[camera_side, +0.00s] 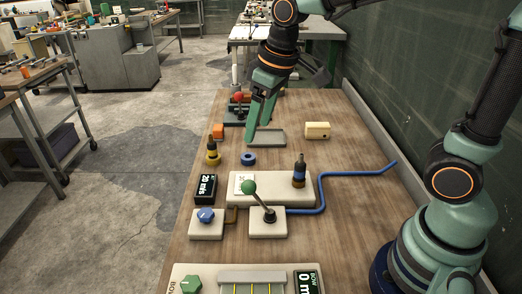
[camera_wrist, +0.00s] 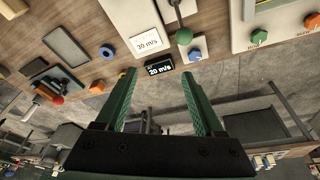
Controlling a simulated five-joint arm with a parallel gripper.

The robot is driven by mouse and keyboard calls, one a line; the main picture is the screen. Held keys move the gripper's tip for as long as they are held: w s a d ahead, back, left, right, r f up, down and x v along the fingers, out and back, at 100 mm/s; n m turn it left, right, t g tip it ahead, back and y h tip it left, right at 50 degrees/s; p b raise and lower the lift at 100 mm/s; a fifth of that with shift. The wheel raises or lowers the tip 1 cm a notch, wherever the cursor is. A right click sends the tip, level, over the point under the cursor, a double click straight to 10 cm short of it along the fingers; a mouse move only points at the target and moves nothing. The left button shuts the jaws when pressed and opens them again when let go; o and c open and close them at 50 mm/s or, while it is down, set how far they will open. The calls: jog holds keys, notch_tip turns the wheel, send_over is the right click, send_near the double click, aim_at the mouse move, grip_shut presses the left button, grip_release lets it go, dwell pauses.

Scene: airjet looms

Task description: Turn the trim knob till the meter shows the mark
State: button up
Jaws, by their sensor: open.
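The blue trim knob (camera_side: 206,215) sits on a pale block at the near left of the bench; it also shows in the wrist view (camera_wrist: 194,55). The black meter (camera_side: 205,188) stands just behind it and reads 20 m/s, also legible in the wrist view (camera_wrist: 159,68). A white card (camera_wrist: 147,42) marked 30 m/s lies beside the meter; its print is unclear in the side view (camera_side: 244,183). My gripper (camera_side: 259,130) is open and empty, above the back of the bench near the grey tray, well away from the knob. Nothing is between the fingers (camera_wrist: 158,75).
A green-balled lever (camera_side: 249,188) stands right of the knob. A dark bottle-shaped fitting (camera_side: 299,173) rises behind it, with a blue hose (camera_side: 322,195) running right. A yellow-black piece (camera_side: 212,153), blue ring (camera_side: 248,159) and grey tray (camera_side: 279,138) lie farther back. A green knob (camera_side: 191,284) is nearest.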

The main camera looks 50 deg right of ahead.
jog(key=w+a+f+n+g, duration=0.2)
jog(key=w+a+f, duration=0.2)
jog(key=a+f, duration=0.15)
jog(key=n+g, duration=0.1)
jog(key=n, duration=0.1)
send_over(205, 212)
notch_tip(205, 212, down, 6)
jog(key=shift+h, duration=0.3)
jog(key=shift+f, duration=3.9)
jog(key=c, duration=1)
